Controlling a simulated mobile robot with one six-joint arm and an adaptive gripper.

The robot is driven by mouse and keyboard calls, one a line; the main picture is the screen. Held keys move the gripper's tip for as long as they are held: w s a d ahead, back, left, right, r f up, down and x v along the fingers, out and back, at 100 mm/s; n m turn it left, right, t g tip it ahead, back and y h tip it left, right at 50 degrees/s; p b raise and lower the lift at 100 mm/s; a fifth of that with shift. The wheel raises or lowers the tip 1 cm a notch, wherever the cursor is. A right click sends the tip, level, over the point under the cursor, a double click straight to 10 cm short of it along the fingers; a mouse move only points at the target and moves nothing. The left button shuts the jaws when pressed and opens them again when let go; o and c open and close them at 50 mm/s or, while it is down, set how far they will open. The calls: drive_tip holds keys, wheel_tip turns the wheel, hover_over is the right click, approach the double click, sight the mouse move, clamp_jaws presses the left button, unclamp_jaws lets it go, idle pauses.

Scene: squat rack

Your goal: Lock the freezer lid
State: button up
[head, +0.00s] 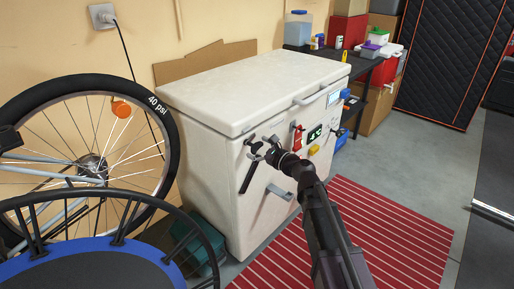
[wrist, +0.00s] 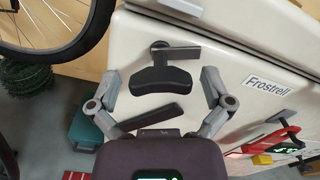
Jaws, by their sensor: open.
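The white chest freezer (head: 235,170) stands against the wall in the head view, its lid (head: 250,85) lying down on the body. My gripper (head: 262,146) is at the upper left of its front face, just below the lid. In the wrist view my gripper (wrist: 160,77) is open, a finger on either side of a black paddle-shaped piece (wrist: 165,77) with a grey bar (wrist: 178,53) above it. Contact cannot be told. A dark lever (head: 249,177) slants down the front; a dark bar in the wrist view (wrist: 160,120) is probably it. My gripper partly hides this area.
A grey pull handle (head: 279,192) and a red tool-like item (head: 297,137) are on the front. A bicycle wheel (head: 95,165) and a blue-rimmed trampoline (head: 100,262) crowd the left. A green box (head: 195,240) sits by the freezer. A red striped mat (head: 365,240) covers open floor.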

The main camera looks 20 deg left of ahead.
drive_tip(key=c, duration=1)
drive_tip(key=shift+n, duration=0.5)
drive_tip(key=n, duration=0.2)
drive_tip(key=shift+a+n, duration=0.1)
drive_tip(key=shift+n, duration=0.2)
drive_tip(key=n, duration=0.3)
drive_tip(key=shift+f+n, duration=0.1)
drive_tip(key=shift+n, duration=0.3)
drive_tip(key=n, duration=0.6)
drive_tip(key=shift+s+f, duration=0.1)
drive_tip(key=shift+f, duration=0.05)
drive_tip(key=shift+n, duration=0.3)
